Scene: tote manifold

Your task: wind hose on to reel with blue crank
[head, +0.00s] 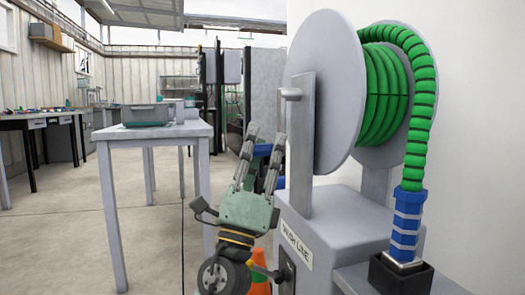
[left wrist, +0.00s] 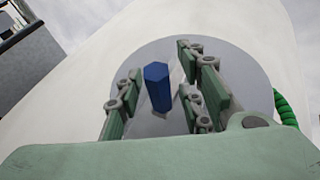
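The hose reel (head: 325,95) stands at the right on a grey base marked with a label. The green hose (head: 383,95) is wound on its drum, and one length hangs down the right side. The hose's blue end fitting (head: 407,220) sits upright in a black socket. My left gripper (head: 265,138) is left of the reel, pointing up, with its fingers apart. In the left wrist view the blue crank handle (left wrist: 157,88) shows between the open fingers, with visible gaps on both sides. The crank is not clear in the head view. My right gripper is out of view.
A grey table (head: 155,131) with a grey bin (head: 146,114) stands to the left. An orange cone (head: 261,283) is low behind my left gripper. A white wall is behind the reel. Open floor lies at the left.

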